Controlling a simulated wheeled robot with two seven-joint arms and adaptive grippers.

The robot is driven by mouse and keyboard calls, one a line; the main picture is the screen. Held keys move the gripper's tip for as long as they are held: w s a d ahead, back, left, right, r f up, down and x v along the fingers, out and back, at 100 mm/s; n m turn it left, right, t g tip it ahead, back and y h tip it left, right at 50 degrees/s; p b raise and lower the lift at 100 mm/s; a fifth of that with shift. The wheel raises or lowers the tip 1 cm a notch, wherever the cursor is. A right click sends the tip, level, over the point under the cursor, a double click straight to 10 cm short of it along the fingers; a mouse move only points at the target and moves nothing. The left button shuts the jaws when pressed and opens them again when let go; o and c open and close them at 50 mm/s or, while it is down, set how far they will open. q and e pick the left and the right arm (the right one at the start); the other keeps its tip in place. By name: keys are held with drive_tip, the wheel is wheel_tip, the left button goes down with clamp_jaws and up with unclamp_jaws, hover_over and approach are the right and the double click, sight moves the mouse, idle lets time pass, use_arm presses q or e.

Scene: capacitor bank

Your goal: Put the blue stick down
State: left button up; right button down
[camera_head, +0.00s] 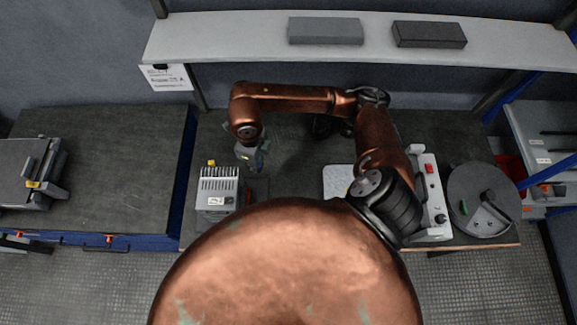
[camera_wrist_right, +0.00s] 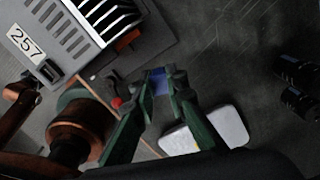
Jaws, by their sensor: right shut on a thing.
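My right arm reaches over the bench, and its right gripper (camera_head: 254,156) hangs just behind the grey finned unit (camera_head: 216,192). In the right wrist view, the green fingers of the right gripper (camera_wrist_right: 158,88) are shut on the blue stick (camera_wrist_right: 157,82). Only a short blue part of the stick shows between the fingertips; the rest is hidden. The finned unit, labelled 257, also shows at the upper left of the wrist view (camera_wrist_right: 62,35). I cannot tell whether the stick touches anything below. My left gripper is not in view.
A pale plate (camera_head: 337,178) lies on the bench, partly behind my arm. A white device with a red switch (camera_head: 430,168) and a grey disc (camera_head: 482,203) stand at the right. A shelf (camera_head: 220,38) with two grey blocks runs along the back.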

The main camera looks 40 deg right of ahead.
drive_tip(key=m, duration=0.1)
drive_tip(key=f+m, duration=0.1)
drive_tip(key=m, duration=0.3)
drive_tip(key=shift+s+a+f, duration=0.15)
drive_tip(key=shift+s+f, duration=0.05)
drive_tip(key=shift+s, duration=0.2)
drive_tip(key=d+f+m, duration=0.4)
drive_tip(key=m, duration=0.2)
drive_tip(key=d+f+m+b, duration=0.1)
drive_tip(key=d+f+m, duration=0.3)
drive_tip(key=m, duration=0.2)
drive_tip(key=d+f+m+b, duration=0.1)
drive_tip(key=d+f+m, duration=0.3)
drive_tip(key=f+m, duration=0.1)
drive_tip(key=shift+w+d+m, duration=0.2)
drive_tip(key=shift+m, duration=0.4)
drive_tip(key=shift+d+f, duration=0.25)
drive_tip(key=shift+f, duration=0.05)
drive_tip(key=f, duration=0.3)
drive_tip(key=shift+d+f+b, duration=0.15)
drive_tip(key=shift+d+b, duration=0.1)
drive_tip(key=shift+b, duration=0.05)
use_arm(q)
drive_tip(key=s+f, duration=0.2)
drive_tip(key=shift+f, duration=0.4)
use_arm(e)
drive_tip(key=shift+w+f, duration=0.1)
drive_tip(key=shift+f, duration=0.05)
